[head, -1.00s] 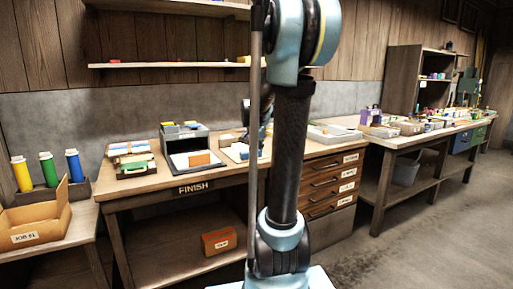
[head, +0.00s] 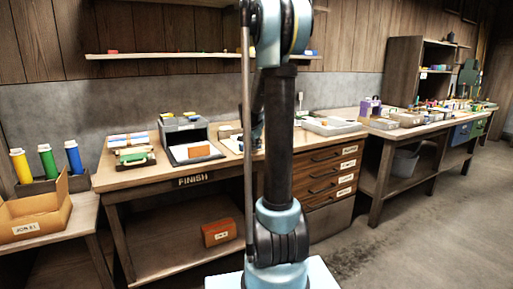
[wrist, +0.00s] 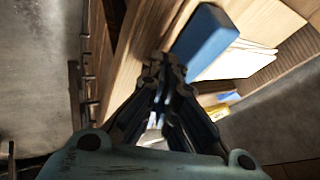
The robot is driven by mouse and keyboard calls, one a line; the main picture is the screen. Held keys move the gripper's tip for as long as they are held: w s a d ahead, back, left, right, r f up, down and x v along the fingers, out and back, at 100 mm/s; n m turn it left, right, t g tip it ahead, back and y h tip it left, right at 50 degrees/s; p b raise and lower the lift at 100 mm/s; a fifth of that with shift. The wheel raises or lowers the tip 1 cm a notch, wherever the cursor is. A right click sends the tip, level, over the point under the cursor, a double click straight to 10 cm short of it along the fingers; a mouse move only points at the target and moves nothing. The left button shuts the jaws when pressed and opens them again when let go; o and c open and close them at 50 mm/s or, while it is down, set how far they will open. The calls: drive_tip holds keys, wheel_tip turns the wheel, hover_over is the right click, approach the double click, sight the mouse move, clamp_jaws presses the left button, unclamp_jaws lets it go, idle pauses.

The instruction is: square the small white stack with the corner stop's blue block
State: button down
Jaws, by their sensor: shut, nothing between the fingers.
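In the wrist view the blue block (wrist: 205,38) stands just beyond my gripper, slightly right of its fingertips. The small white stack (wrist: 240,61) lies flat beside the block, to its right, its sheet edges a little uneven. My gripper (wrist: 166,68) is shut and empty, its fingertips close to the block's near end; I cannot tell whether they touch it. The fingers cover part of the wooden surface there. In the head view my arm hides the gripper and the blue block.
A cardboard box (head: 33,213) stands on the left table. A yellow item (wrist: 229,97) lies near the stack. Open floor is at the right.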

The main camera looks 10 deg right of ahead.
drive_tip(key=shift+w, duration=0.1)
idle(0.3)
drive_tip(key=shift+w+a+r, duration=0.1)
drive_tip(key=shift+w+a, duration=0.2)
drive_tip(key=shift+w, duration=0.75)
drive_tip(key=shift+w+a+f, duration=0.1)
drive_tip(key=shift+w+a, duration=0.2)
drive_tip(key=shift+w, duration=0.7)
drive_tip(key=shift+w+a+r, duration=0.1)
drive_tip(key=shift+w+a, duration=0.2)
drive_tip(key=shift+w, duration=0.75)
drive_tip(key=s, duration=0.2)
drive_tip(key=s+d, duration=0.1)
drive_tip(key=s, duration=0.1)
drive_tip(key=shift+s, duration=0.2)
drive_tip(key=v, duration=0.9)
drive_tip(key=shift+r, duration=0.3)
drive_tip(key=shift+s, duration=0.2)
